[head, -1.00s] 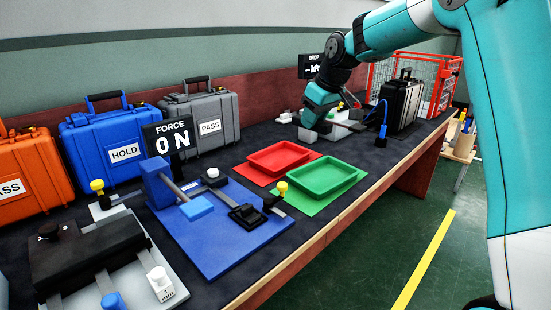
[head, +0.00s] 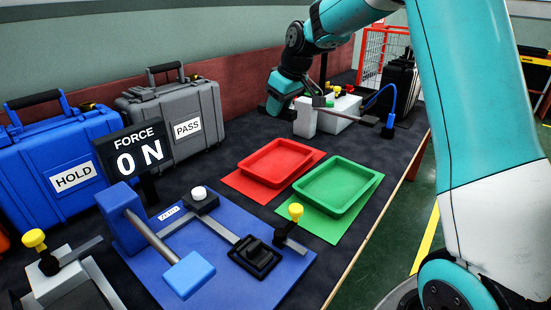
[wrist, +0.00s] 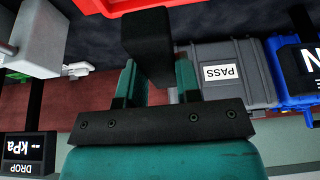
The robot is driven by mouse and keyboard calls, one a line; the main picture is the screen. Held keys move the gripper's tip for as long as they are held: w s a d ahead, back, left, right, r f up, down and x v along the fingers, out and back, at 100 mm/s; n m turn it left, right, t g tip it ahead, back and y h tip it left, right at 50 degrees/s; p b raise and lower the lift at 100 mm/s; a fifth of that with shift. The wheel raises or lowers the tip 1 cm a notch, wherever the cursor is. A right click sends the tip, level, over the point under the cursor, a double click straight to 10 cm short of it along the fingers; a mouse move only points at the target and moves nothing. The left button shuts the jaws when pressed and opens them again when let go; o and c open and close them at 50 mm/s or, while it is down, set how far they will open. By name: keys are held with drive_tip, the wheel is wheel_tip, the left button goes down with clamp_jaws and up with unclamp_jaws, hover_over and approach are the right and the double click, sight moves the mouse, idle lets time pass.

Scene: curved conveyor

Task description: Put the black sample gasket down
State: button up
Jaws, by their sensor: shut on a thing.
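A dark, blocky piece, the black sample gasket (wrist: 147,45), is between the two teal fingers of my gripper (wrist: 157,80) in the wrist view. It sticks out past the fingertips. In the head view my gripper (head: 275,108) is at the back of the bench, left of the white test fixture, pointing down. The held piece is too dark and small to make out clearly there. I cannot tell how high it is above the bench.
A red tray (head: 243,168) and a green tray (head: 309,203) lie empty at mid-bench on coloured mats. A blue force press (head: 220,285) stands in front, its display reading 0 N. The grey PASS case (head: 212,105) and blue HOLD case (head: 30,170) line the wall. The white fixture (head: 308,122) is right of my gripper.

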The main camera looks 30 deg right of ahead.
drive_tip(key=b, duration=0.1)
hover_over(276, 164)
drive_tip(key=s, duration=0.1)
drive_tip(key=f, duration=1)
drive_tip(key=shift+d+f, duration=0.2)
drive_tip(key=shift+d, duration=0.15)
drive_tip(key=shift+f+b, duration=0.45)
drive_tip(key=shift+f, duration=1.95)
drive_tip(key=shift+f, duration=0.1)
drive_tip(key=o, duration=0.9)
drive_tip(key=shift+o, duration=0.2)
drive_tip(key=p+v, duration=0.2)
drive_tip(key=v, duration=1)
drive_tip(key=s+a+r+n+g+y, duration=0.15)
drive_tip(key=s+a+r, duration=0.25)
drive_tip(key=s+a, duration=0.95)
drive_tip(key=s+a+g, duration=0.1)
drive_tip(key=s+a, duration=0.3)
drive_tip(key=s, duration=0.5)
drive_tip(key=s+a+g, duration=0.1)
drive_tip(key=s+a, duration=0.3)
drive_tip(key=s, duration=0.5)
drive_tip(key=shift+s+a+n+g+y, duration=0.2)
drive_tip(key=shift+a+n+g+y, duration=0.15)
drive_tip(key=shift+a+y, duration=0.1)
